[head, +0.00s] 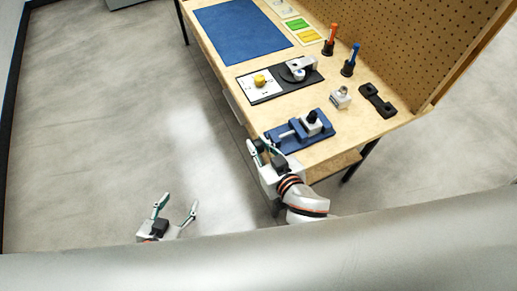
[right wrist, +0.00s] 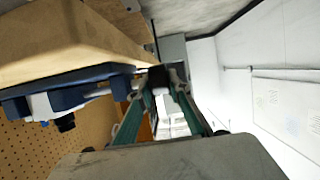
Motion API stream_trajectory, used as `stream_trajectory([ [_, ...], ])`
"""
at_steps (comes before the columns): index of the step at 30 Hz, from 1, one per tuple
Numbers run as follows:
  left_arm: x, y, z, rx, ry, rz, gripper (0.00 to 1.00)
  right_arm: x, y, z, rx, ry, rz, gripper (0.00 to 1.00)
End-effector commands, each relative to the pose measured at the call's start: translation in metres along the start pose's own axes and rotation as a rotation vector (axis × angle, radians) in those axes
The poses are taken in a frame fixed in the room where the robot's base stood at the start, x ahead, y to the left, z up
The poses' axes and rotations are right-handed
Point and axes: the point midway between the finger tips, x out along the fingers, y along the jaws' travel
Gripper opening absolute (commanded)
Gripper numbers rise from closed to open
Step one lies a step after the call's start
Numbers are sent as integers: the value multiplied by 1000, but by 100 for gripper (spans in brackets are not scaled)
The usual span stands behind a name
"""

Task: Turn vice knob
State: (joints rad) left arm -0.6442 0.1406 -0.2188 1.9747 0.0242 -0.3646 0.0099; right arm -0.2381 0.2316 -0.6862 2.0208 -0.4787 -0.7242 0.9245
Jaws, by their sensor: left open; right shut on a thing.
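The blue vice (head: 318,135) stands near the front edge of the workbench, with a grey-white part and a black piece (head: 312,116) held at its jaws. My right gripper (head: 260,146) is at the bench's front edge, at the end of the vice screw. In the right wrist view its teal fingers are shut on the dark vice knob (right wrist: 158,76). My left gripper (head: 177,210) is open and empty, over the floor away from the bench.
A blue mat (head: 240,30), a plate with a yellow knob (head: 259,80) and a black fixture (head: 312,75) lie farther along the bench. Orange (head: 330,40) and blue (head: 350,60) tools stand near the pegboard (head: 430,50). A small metal block (head: 340,97) and black holder (head: 378,101) sit behind the vice.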

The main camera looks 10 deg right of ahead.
Motion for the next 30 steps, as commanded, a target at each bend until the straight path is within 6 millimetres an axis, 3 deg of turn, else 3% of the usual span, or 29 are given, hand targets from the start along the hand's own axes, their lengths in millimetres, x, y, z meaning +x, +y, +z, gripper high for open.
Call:
stream_trajectory([
  [1, 8, 2, 19, -1, -13, 1, 56, 2, 1, 8, 4, 20, 2, 0],
  [6, 19, 7, 57, -3, -48, 5, 56, 1, 1, 9, 4, 88, 3, 0],
  [12, 25, 12, 86, 5, -80, 9, 56, 0, 1, 7, 3, 147, 2, 0],
  [21, 30, 2, 70, 23, -43, -9, 56, -1, 1, 3, 1, 191, 2, 0],
  [30, 31, 0, 70, 25, -42, -13, 56, -1, 1, 0, -1, 198, 3, 0],
])
